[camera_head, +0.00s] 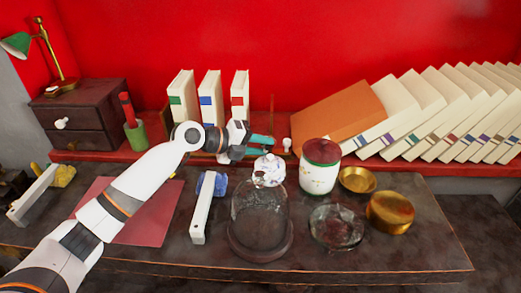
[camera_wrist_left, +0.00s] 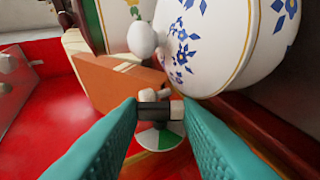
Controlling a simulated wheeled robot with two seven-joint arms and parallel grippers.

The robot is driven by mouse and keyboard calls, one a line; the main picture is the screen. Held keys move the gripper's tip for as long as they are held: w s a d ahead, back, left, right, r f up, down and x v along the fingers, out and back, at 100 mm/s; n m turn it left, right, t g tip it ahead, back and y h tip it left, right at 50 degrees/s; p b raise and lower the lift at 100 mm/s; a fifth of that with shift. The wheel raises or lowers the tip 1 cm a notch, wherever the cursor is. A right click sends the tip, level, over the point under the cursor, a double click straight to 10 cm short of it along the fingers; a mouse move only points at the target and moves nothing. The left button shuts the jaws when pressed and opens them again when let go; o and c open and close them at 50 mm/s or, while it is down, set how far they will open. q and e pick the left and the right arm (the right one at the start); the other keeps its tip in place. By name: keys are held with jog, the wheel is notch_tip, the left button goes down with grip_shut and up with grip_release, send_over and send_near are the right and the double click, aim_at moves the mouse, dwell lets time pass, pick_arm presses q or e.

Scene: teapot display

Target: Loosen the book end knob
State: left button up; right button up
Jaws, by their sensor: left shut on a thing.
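The book end knob (camera_wrist_left: 155,108) shows in the left wrist view as a small dark bar with pale ends, above a green-and-white dial (camera_wrist_left: 160,138). My left gripper (camera_wrist_left: 160,105) has its teal fingers on either side of the knob and is shut on it. In the head view my left gripper (camera_head: 262,141) reaches over the red shelf's front edge, right of the upright books. The knob is too small to make out there, and a thin upright edge (camera_head: 272,112) stands behind the fingers. My right gripper is not in view.
A white-and-blue teapot (camera_head: 269,171) stands just in front of the gripper, close to the fingers in the wrist view (camera_wrist_left: 225,45). Near it are a glass dome (camera_head: 259,215), a white canister (camera_head: 318,178) and brass bowls (camera_head: 357,180). Leaning books (camera_head: 425,115) fill the shelf's right.

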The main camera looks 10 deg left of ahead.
pick_arm(q)
jog(key=o, duration=1)
jog(key=shift+b+v, duration=1)
jog(key=shift+v, duration=5)
